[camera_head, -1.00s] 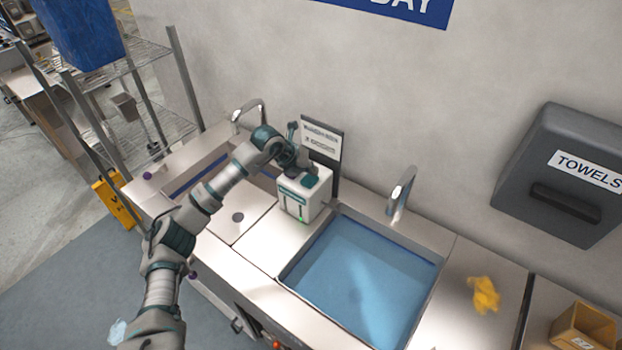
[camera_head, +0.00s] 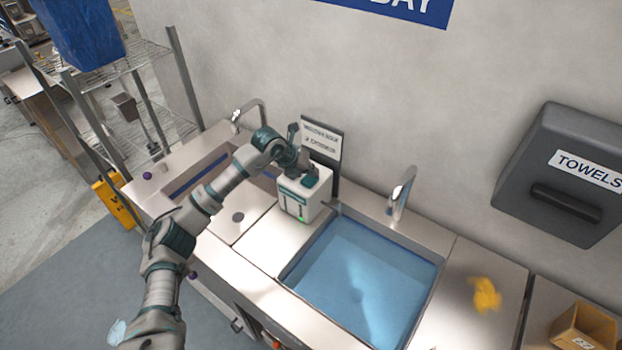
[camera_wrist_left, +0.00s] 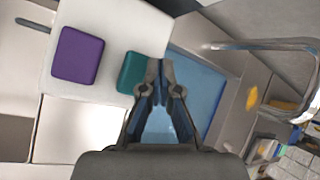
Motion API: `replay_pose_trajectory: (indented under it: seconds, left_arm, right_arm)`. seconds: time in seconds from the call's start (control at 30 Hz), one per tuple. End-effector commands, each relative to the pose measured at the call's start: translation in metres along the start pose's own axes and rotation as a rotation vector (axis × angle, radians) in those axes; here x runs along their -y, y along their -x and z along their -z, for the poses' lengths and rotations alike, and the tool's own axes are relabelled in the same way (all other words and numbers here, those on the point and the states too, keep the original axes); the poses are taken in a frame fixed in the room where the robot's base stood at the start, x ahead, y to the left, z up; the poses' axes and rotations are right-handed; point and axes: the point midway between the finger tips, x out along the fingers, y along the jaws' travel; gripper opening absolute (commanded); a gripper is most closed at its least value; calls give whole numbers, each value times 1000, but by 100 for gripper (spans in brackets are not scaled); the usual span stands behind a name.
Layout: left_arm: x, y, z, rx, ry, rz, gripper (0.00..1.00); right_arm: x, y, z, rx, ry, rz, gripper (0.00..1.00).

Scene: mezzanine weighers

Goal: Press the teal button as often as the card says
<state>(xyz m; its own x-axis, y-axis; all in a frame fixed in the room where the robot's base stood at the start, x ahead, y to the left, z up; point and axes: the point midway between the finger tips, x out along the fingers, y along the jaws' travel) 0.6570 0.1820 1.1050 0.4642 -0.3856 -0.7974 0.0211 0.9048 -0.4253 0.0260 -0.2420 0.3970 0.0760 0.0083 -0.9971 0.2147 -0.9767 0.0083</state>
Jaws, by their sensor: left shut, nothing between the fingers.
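A white box (camera_head: 292,203) stands on the steel counter between the two basins. The teal button (camera_head: 311,181) is on its top, at the right end; it also shows in the left wrist view (camera_wrist_left: 131,73). A purple button (camera_wrist_left: 78,55) sits beside it on the same top in the left wrist view; my arm hides it in the head view. The card (camera_head: 321,141) stands upright behind the box; its print is too small to read. My left gripper (camera_wrist_left: 160,66) is shut and empty, its tips at the teal button's edge in the picture; I cannot tell whether they touch it.
A water-filled basin (camera_head: 290,276) with a tap (camera_head: 401,194) lies to the right of the box. Another tap (camera_head: 249,110) stands behind the left basin. A towel dispenser (camera_head: 562,150) hangs on the wall.

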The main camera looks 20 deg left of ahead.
Motion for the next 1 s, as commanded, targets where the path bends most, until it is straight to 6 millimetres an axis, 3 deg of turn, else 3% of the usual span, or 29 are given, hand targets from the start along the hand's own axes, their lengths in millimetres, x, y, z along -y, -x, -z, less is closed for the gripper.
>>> replay_pose_trajectory:
  seconds: [0.33,1.0]
  left_arm:
    - [-1,-1,1,0,2,0,0]
    - [-4,-7,4,0,2,0,0]
  right_arm:
    - [-8,0,-2,2,1,-9,40]
    - [2,-4,0,1,-4,2,40]
